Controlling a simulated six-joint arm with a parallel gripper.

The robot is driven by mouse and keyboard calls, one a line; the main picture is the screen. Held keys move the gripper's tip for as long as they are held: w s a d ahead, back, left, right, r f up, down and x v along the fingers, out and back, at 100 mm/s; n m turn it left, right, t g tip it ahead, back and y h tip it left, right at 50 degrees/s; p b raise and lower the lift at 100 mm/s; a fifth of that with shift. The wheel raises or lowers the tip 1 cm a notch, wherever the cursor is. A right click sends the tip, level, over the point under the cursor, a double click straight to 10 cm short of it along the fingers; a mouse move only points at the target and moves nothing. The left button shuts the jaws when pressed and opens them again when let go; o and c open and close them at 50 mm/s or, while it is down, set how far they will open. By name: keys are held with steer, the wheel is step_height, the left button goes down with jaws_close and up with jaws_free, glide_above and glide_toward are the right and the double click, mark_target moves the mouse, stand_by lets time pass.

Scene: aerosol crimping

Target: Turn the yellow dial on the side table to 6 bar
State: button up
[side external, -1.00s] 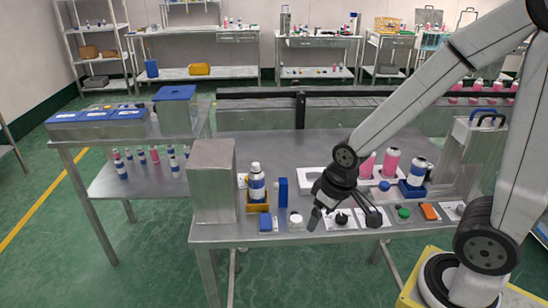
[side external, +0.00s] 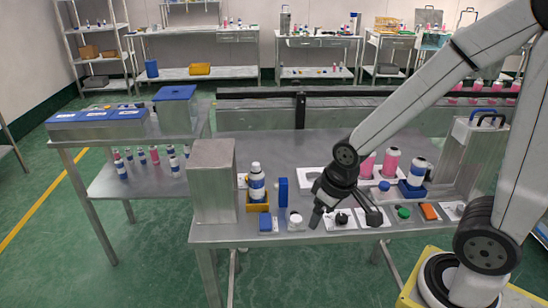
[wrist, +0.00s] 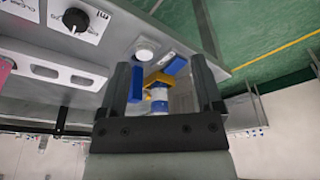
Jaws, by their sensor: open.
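No yellow dial can be made out in either view. Black knobs on white plates lie along the front edge of the steel table; one black knob (side external: 341,217) shows between my fingers in the side view. A black knob (wrist: 76,18) on a labelled white plate also shows at the upper left of the wrist view. My gripper (side external: 345,212) is open and empty, low over the front of the table, fingers apart. In the wrist view, both fingers of my gripper (wrist: 162,68) stand apart with nothing held. Whether they touch anything cannot be told.
A blue-white can (side external: 257,181) stands in a yellow holder (side external: 258,206), beside a steel box (side external: 212,182). Blue blocks and a white cap (side external: 295,220) lie near. Pink cans, a green button (side external: 404,212) and an orange switch (side external: 430,211) are at the right.

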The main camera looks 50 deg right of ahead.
steer(key=shift+w+v, duration=0.5)
steer(key=shift+v, duration=1.8)
steer(key=w+d+r+n+y, duration=0.1)
steer(key=w+d+n, duration=0.1)
steer(key=w, duration=0.6)
steer(key=w+d+r+n, duration=0.1)
steer(key=w+d, duration=0.1)
steer(key=w, duration=0.7)
steer(key=w+d+f+n+t+y, duration=0.1)
steer(key=w+d+n, duration=0.15)
steer(key=w, duration=0.35)
steer(key=w+d+f+n, duration=0.1)
steer(key=w+d, duration=0.3)
steer(key=w, duration=0.1)
step_height(320, 180, down, 7)
steer(key=shift+w, duration=0.3)
steer(key=shift+a, duration=0.1)
steer(key=shift+x, duration=3.8)
steer(key=shift+w+a, duration=0.1)
steer(key=shift+r, duration=0.1)
jaws_close()
